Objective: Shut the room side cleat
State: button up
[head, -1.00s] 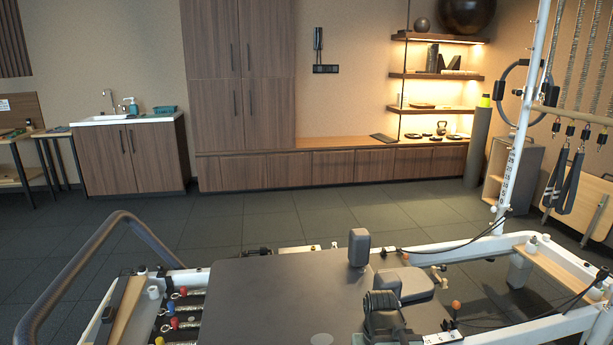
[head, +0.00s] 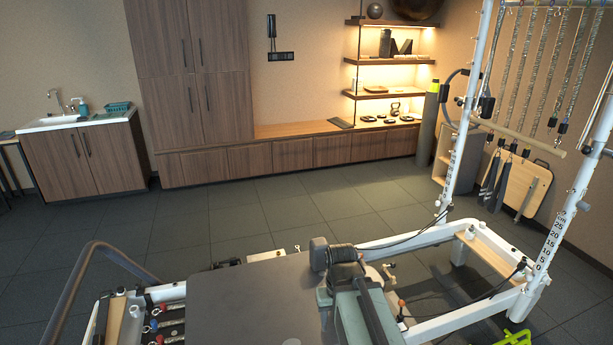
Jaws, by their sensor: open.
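A small pale brass fitting (head: 389,271) shows just inside the frame of the reformer, right of the carriage. It may be the room side cleat, but it is too small to tell whether it is open or shut. A dark cord (head: 400,244) runs along the far white rail behind it. My gripper (head: 343,252) is the dark ribbed end of a teal and black arm that rises from the bottom of the picture. It is over the right part of the carriage, left of the brass fitting and apart from it. Its fingertips are hard to make out.
The dark carriage (head: 255,305) fills the lower middle, with a shoulder rest (head: 318,254) beside my gripper. An orange knob (head: 402,303) is right of my arm. A white upright (head: 560,215) and a lime-green object (head: 517,338) are at the right. Bare floor lies beyond.

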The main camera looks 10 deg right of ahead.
aim_at(401, 303)
jog(key=u, duration=2.4)
jog(key=k, duration=0.75)
jog(key=z, duration=1.5)
jog(key=i, duration=1)
jog(key=u, duration=0.05)
